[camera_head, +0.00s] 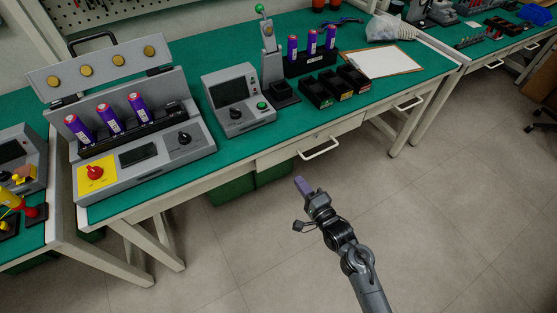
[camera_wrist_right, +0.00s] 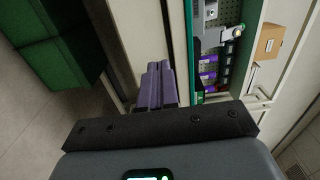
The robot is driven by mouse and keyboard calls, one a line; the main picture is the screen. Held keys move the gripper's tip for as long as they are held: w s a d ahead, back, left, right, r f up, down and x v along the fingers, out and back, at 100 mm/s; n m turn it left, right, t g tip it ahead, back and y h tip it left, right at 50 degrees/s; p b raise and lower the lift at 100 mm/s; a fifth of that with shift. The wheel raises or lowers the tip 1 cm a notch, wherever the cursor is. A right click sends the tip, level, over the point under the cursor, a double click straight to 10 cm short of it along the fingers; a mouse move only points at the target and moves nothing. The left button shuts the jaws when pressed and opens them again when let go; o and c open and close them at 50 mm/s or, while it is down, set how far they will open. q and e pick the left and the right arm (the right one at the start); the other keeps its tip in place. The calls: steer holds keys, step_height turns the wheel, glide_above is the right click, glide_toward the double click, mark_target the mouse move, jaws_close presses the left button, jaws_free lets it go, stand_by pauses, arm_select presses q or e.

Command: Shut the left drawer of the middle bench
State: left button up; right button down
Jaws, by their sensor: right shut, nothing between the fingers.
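The left drawer (camera_head: 310,143) of the middle bench is a pale front under the green top, with a white bar handle (camera_head: 321,149). It seems to stand out slightly from the bench frame; how far I cannot tell. My right gripper (camera_head: 301,184) is in front of and below this drawer, apart from the handle in the head view. Its purple fingers are together and empty; they also show in the wrist view (camera_wrist_right: 158,84), beside the pale bench front. My left gripper is not in view.
The right drawer (camera_head: 398,101) has a similar handle. Green bins (camera_head: 232,190) stand under the bench. The green bench top (camera_head: 225,146) carries a grey test console (camera_head: 146,160), a smaller control box (camera_head: 239,101), black trays (camera_head: 335,86) and a clipboard (camera_head: 382,63). The floor in front is clear.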

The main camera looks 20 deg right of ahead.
steer(key=w+d+b, duration=0.1)
steer(key=w, duration=0.2)
steer(key=b, duration=0.2)
glide_toward(278, 151)
steer(key=w, duration=0.3)
steer(key=shift+w+a+f+b, duration=0.15)
steer(key=shift+w+b, duration=0.65)
steer(key=shift+w, duration=0.6)
steer(key=shift+w+b, duration=0.3)
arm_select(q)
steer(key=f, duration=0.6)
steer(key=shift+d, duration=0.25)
arm_select(e)
steer(key=shift+w+a, duration=0.2)
steer(key=shift+w, duration=0.05)
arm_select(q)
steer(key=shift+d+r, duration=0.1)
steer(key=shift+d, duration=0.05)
arm_select(e)
steer(key=shift+d, duration=0.15)
